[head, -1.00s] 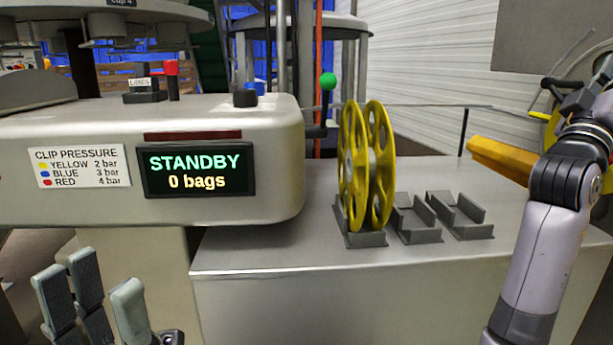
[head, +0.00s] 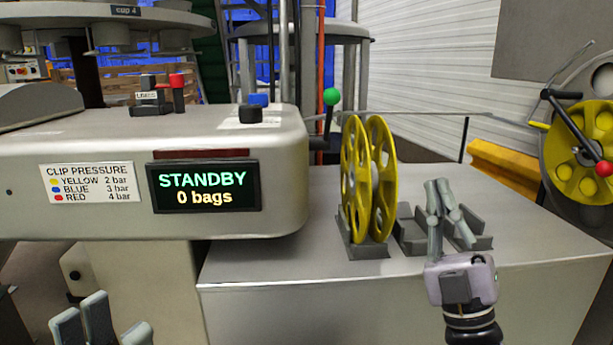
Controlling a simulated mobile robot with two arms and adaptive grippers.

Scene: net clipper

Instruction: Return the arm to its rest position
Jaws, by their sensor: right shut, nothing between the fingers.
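My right gripper (head: 446,205) points up and away at the right of the grey bench (head: 300,280), in front of the empty grey cradles in the picture. Its fingers are shut and hold nothing. Its wrist and part of its arm show below it. My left gripper (head: 100,322) shows only by its fingertips at the bottom left edge. There is a gap between its fingers, and nothing shows in it. The rest of the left arm is out of view.
A yellow reel (head: 367,180) stands upright in a grey cradle left of my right gripper. The clipper's screen (head: 203,188) reads STANDBY, 0 bags. A green-knobbed lever (head: 331,97) rises behind. A yellow wheel with a red-knobbed handle (head: 590,140) is at right.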

